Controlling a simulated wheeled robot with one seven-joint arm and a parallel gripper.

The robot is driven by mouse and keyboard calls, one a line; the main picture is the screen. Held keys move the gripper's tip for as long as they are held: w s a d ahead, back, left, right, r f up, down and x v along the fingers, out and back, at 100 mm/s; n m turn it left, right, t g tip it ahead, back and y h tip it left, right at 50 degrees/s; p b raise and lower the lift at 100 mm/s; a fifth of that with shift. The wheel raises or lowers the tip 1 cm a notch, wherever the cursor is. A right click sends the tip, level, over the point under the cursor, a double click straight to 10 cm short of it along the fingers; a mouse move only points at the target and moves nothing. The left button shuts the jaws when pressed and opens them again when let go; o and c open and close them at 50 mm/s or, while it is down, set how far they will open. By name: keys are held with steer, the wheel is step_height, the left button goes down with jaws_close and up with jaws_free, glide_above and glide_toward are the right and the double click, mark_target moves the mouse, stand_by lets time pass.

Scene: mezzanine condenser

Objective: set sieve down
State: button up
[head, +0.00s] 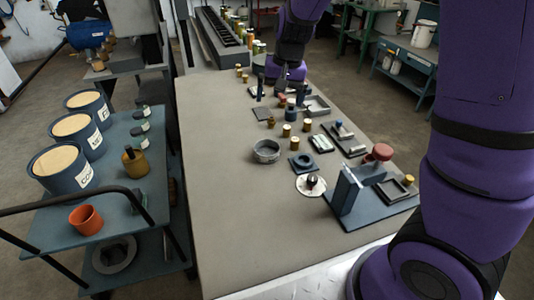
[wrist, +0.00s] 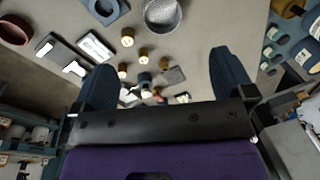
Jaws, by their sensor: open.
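The sieve (head: 266,151) is a round grey metal pan with a raised rim. It stands flat on the grey table (head: 215,180) near the middle, apart from my gripper. In the wrist view the sieve (wrist: 162,14) shows at the top edge, partly cut off, with a speckled floor. My gripper (head: 276,94) is over the far part of the table, beyond the sieve, among small parts. In the wrist view my gripper (wrist: 162,80) has its two dark blue fingers wide apart, with nothing held between them.
Several brass cylinders (head: 287,130) stand right of the sieve. A dark square block with a ring (head: 302,162), a white disc (head: 311,191) and a blue fixture (head: 346,192) lie nearer. A cart with cans (head: 60,168) stands left. The table's left side is clear.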

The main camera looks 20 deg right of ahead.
steer(key=m+g+h, duration=0.1)
steer(key=h, duration=0.1)
glide_toward(267, 149)
steer(key=s+a+r, duration=0.1)
steer(key=s+r, duration=0.3)
steer(key=f, duration=0.6)
steer(key=shift+w+a, duration=0.1)
steer(key=shift+w, duration=0.15)
steer(key=shift+w+f, duration=0.15)
steer(key=shift+f, duration=1.2)
steer(key=shift+w+f, duration=0.1)
steer(key=shift+f, duration=1.25)
steer(key=shift+d, duration=0.2)
steer(key=c, duration=0.8)
steer(key=shift+r, duration=0.15)
